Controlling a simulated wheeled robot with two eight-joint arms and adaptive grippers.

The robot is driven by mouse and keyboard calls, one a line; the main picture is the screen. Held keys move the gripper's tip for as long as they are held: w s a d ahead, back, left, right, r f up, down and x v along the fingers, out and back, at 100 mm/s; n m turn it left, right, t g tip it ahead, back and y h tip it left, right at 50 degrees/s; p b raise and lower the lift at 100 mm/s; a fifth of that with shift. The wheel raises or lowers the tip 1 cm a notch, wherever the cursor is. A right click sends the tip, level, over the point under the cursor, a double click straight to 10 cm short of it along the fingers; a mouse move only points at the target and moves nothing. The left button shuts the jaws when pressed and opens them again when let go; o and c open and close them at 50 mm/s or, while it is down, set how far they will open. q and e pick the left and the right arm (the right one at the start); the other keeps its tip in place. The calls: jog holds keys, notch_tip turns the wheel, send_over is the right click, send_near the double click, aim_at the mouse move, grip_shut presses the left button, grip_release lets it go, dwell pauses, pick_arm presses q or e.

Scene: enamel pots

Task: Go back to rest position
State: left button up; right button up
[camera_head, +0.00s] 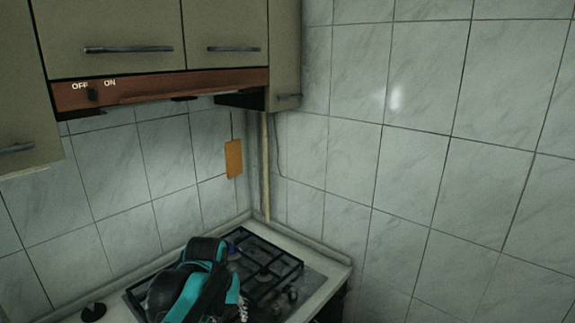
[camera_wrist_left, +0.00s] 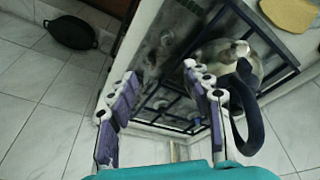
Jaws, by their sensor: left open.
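My left gripper (camera_head: 243,303) is over the stove in the head view, largely hidden behind my teal and black arm. In the left wrist view its two purple-padded fingers (camera_wrist_left: 160,76) stand apart with nothing held between them. A pale, shiny pot (camera_wrist_left: 222,52) with a dark curved handle (camera_wrist_left: 246,112) shows on the stove side, just beyond the right finger, which overlaps it. I cannot tell whether they touch. My right gripper is in neither view.
The gas stove (camera_head: 262,258) with black grates sits in the counter corner. A range hood (camera_head: 160,88) and cabinets (camera_head: 110,30) hang above. An orange board (camera_head: 234,158) hangs on the tiled wall. A black pan (camera_wrist_left: 72,32) lies against pale tiles. The right side is bare wall.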

pick_arm(q)
jog(key=s+a+f+t, duration=0.1)
jog(key=s+f+t, duration=0.1)
jog(key=s, duration=0.6)
jog(key=s+a+f+t, duration=0.2)
jog(key=s+f, duration=0.2)
jog(key=s, duration=0.5)
jog(key=shift+a+f+b, duration=0.15)
jog(key=shift+b, duration=0.2)
jog(key=shift+c, duration=0.2)
grip_shut()
